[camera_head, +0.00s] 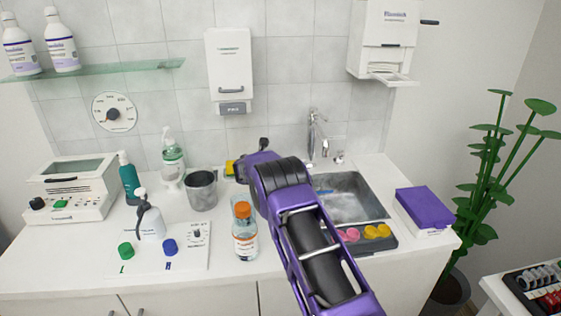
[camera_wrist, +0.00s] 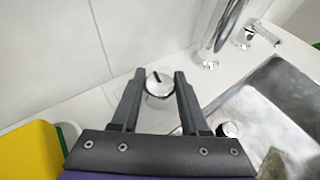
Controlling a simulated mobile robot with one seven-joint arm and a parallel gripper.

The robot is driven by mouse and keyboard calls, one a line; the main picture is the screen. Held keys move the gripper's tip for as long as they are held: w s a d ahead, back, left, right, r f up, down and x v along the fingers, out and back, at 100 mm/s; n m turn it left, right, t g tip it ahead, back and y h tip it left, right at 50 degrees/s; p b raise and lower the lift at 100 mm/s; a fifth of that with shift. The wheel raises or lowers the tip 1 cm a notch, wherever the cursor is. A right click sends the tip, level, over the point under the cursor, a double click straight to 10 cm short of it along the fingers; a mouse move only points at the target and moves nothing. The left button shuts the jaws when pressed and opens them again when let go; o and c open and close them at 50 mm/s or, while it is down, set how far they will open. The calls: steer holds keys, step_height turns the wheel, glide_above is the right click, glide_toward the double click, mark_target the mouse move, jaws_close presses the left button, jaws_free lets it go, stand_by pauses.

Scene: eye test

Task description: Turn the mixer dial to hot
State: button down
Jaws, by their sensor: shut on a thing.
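The mixer dial (camera_wrist: 159,79), a round silver-white knob with a dark pointer mark on its face, stands beside the sink, near the wall. In the wrist view it sits between the tips of my gripper (camera_wrist: 160,76), which is shut on it. In the head view my gripper (camera_head: 263,146) reaches to the back of the counter, left of the tap, and my arm hides the dial there. I see no hot or cold lettering around it.
The tap (camera_head: 313,135) and steel sink (camera_head: 375,207) are right of my gripper. A yellow sponge (camera_wrist: 28,150) lies close at left. A metal cup (camera_head: 201,190) and an orange-capped bottle (camera_head: 244,235) stand left of my arm. Another knob (camera_wrist: 228,129) is by the sink rim.

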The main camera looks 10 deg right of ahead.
steer(key=shift+m, duration=0.3)
steer(key=shift+c, duration=2.1)
jaws_free()
steer(key=v, duration=1.7)
steer(key=shift+a+r, duration=0.1)
steer(key=shift+a, duration=0.35)
